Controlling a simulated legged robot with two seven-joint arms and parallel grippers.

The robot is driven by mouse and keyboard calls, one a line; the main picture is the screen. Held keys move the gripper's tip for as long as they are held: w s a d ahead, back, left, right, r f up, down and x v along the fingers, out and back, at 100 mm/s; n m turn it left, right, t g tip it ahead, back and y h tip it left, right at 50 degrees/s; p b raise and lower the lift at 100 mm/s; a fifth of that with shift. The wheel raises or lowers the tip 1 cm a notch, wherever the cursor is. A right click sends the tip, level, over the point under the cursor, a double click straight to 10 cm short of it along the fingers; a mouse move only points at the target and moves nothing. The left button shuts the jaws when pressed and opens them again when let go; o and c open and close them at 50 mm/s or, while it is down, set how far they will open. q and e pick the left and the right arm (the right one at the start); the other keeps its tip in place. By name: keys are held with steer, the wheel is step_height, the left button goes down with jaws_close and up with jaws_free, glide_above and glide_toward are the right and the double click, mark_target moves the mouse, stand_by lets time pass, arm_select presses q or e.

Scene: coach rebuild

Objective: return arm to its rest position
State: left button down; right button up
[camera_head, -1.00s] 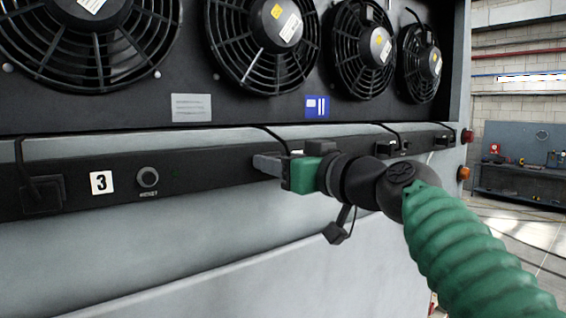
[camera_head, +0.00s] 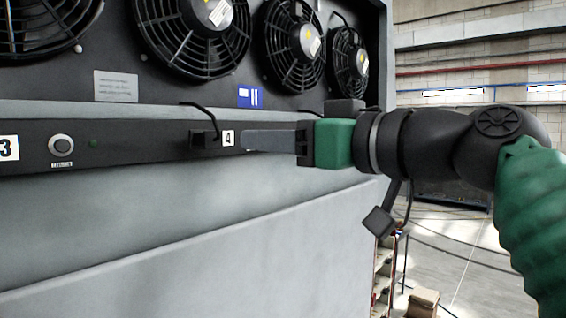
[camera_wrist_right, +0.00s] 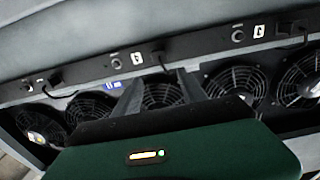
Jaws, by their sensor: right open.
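My right arm comes in from the right in the head view, with a green ribbed sleeve and dark joints. Its right gripper (camera_head: 246,140) points left, in front of the dark strip below the fans, and looks empty. In the right wrist view, the two grey fingers of the right gripper (camera_wrist_right: 160,86) stand apart with nothing between them. The fingertip shows just right of the number 4 label (camera_head: 228,138) in the head view; the gap between them in depth is hard to tell. My left gripper is not in view.
A row of black fans (camera_head: 200,35) sits above the strip (camera_head: 120,143). A round button (camera_head: 61,145) is further left. Open floor (camera_head: 460,265) and a cardboard box (camera_head: 423,302) lie to the right.

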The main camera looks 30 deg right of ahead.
steer(key=shift+s+d, duration=0.3)
steer(key=shift+f, duration=0.1)
